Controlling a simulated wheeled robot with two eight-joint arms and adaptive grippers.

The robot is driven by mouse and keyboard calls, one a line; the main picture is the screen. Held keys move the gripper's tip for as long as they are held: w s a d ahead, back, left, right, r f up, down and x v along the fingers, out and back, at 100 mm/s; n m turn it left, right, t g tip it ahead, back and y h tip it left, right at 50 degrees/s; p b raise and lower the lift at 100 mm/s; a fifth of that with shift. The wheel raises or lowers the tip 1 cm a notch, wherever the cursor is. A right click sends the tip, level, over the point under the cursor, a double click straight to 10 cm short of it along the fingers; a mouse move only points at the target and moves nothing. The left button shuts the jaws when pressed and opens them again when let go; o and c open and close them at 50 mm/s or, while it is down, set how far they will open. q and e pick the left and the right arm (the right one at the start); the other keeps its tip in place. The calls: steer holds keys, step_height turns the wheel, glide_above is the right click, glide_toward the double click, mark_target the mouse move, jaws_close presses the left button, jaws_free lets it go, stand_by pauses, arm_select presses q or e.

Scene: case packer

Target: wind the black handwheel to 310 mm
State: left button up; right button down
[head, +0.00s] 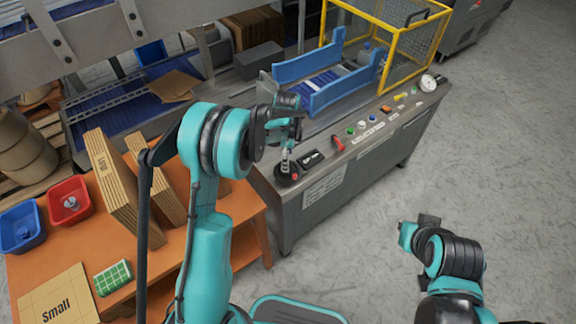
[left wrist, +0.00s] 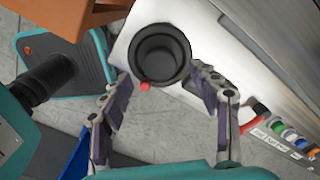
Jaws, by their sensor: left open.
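The black handwheel (head: 286,178) with a red knob sits on the near left corner of the grey machine's top. In the left wrist view the handwheel (left wrist: 160,52) is a round black shape with the red knob (left wrist: 145,86) at its lower left edge. My left gripper (head: 287,160) is just above the handwheel. Its two fingers (left wrist: 162,92) are spread apart on either side of the knob's side of the wheel, with nothing between them; contact is not clear. A black display (head: 311,158) stands beside the wheel, its digits unreadable. My right gripper (head: 424,226) hangs over the floor, its fingers unclear.
A red-handled lever (head: 338,143) and several coloured buttons line the machine's front edge, with a white dial (head: 428,83) at the far end. Blue guide rails (head: 310,65) and a yellow cage stand behind. An orange table (head: 150,250) with cardboard is at left.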

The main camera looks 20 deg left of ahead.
arm_select(q)
steer(key=shift+f+b, duration=0.4)
steer(key=shift+f, duration=1.35)
steer(key=c, duration=1.2)
steer(key=shift+o, duration=0.2)
steer(key=shift+n, duration=0.3)
